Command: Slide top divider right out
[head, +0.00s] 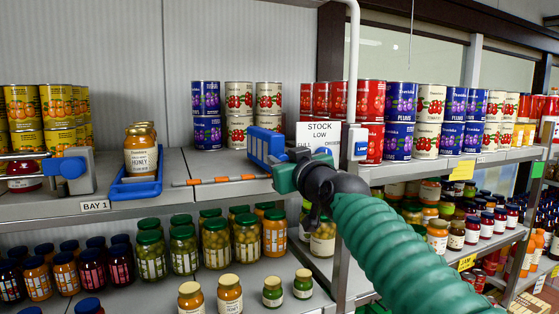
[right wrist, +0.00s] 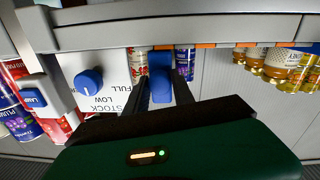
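A blue slatted divider (head: 264,146) stands on the upper shelf, at the right end of an orange and white strip along the shelf edge. I take it for the top divider. My right gripper (head: 284,180) is at its front. In the right wrist view, its black fingers (right wrist: 161,88) stand on both sides of a blue handle (right wrist: 160,62). The handle nearly fills the gap; I cannot tell whether the fingers press on it. The divider's lower part is partly hidden by my gripper. My left gripper is not in view.
A "STOCK LOW" sign (head: 318,135) with a blue dial stands just right of the divider, beside a pale upright post (head: 352,60). Honey jars (head: 141,152) sit in a blue tray on the left. Cans stand behind. Jars fill the shelf below. The shelf left of the divider (head: 215,165) is bare.

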